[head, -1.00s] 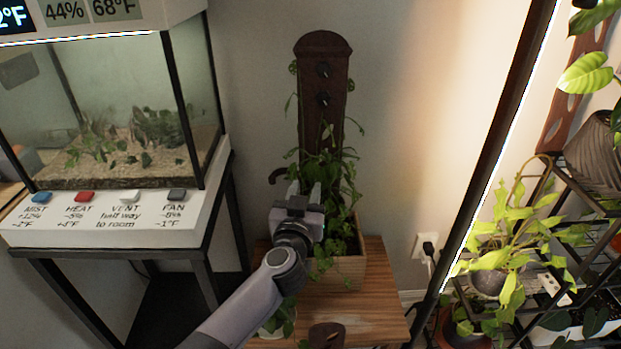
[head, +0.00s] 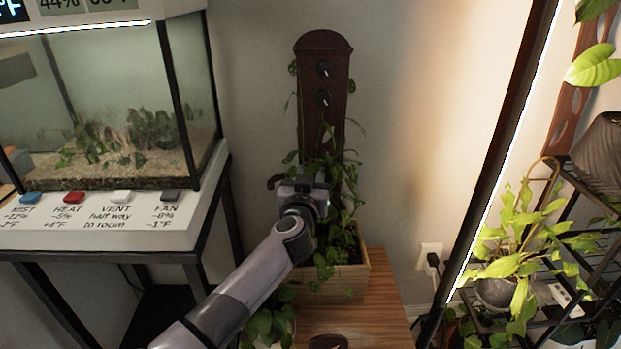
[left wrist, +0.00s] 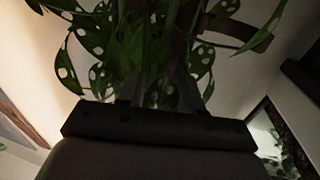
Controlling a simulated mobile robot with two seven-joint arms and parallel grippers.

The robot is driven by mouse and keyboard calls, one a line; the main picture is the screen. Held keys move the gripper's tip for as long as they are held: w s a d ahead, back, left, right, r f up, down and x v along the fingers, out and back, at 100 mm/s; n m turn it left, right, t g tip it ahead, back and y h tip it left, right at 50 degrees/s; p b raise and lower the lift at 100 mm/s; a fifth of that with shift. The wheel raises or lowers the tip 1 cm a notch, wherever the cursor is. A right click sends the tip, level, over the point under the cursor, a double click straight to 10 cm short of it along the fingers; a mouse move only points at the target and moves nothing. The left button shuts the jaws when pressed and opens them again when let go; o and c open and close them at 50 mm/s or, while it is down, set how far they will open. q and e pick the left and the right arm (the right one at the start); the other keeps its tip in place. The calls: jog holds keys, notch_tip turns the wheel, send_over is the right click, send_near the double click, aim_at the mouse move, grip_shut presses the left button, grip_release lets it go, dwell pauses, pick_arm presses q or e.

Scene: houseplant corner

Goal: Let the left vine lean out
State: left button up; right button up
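A green vine (head: 345,240) grows from a wooden planter box (head: 338,282) and climbs a dark wooden board (head: 322,125) with round knobs. A brown curved hook (head: 274,182) sticks out at the board's left side. My left gripper (head: 304,180) is at the vine's left part, just right of the hook. In the left wrist view its two fingers (left wrist: 160,92) stand apart, with holed vine leaves (left wrist: 145,45) beyond and between them. I see no stem clearly pinched. The fingertips are partly hidden among leaves. The hook also shows there (left wrist: 250,38). My right gripper is not in view.
A glass terrarium (head: 110,110) on a white base with buttons stands at the left. The planter is on a wooden table (head: 385,290), with a smaller leafy plant (head: 265,325) in front. A dark upright post and a plant rack (head: 590,190) are at the right.

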pick_arm(q)
jog(key=shift+c, duration=0.3)
grip_shut()
dwell(1.1)
